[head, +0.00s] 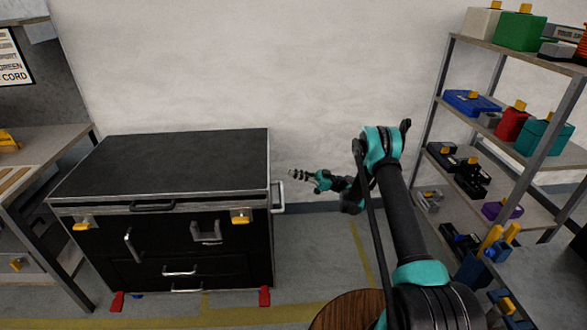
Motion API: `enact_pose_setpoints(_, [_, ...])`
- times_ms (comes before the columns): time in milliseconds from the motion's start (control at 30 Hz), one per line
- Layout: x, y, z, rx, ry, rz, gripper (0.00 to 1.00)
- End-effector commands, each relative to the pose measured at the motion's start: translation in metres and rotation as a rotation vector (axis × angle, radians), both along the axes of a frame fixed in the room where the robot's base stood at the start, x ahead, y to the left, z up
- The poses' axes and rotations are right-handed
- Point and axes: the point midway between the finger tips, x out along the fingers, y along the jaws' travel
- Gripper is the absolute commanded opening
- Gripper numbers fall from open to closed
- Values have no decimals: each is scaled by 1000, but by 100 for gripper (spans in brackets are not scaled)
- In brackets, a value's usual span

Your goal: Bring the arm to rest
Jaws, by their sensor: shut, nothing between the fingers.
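My gripper (298,175) is at the far end of my black and teal arm, near the middle of the head view. Its fingers look small and point left, and they are shut with nothing between them. In the picture it lies just right of the black case's upper right corner, against the pale wall. The arm rises from the lower right, bends at a teal joint, and turns back left to the gripper. Whether the gripper touches the case's side handle cannot be told, but a gap shows between them.
A large black case (165,165) with metal edges stands on the left, with red feet. A shelf rack (449,70) with coloured boxes stands on the right. A workbench (50,150) is at far left. A round wooden top (345,311) shows at the bottom. Floor between case and rack is open.

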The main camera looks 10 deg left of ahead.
Motion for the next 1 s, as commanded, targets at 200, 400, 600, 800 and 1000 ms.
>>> enact_pose_setpoints(200, [4,-1,19,-100,57,-7,0])
enact_pose_setpoints(400, [0,-4,51,-312,185,-40,0])
enact_pose_setpoints(600, [-14,-19,77,-519,322,-104,0])
enact_pose_setpoints(800, [-39,-42,95,-710,459,-197,0])
enact_pose_setpoints(1000, [-73,-75,107,-880,592,-318,0])
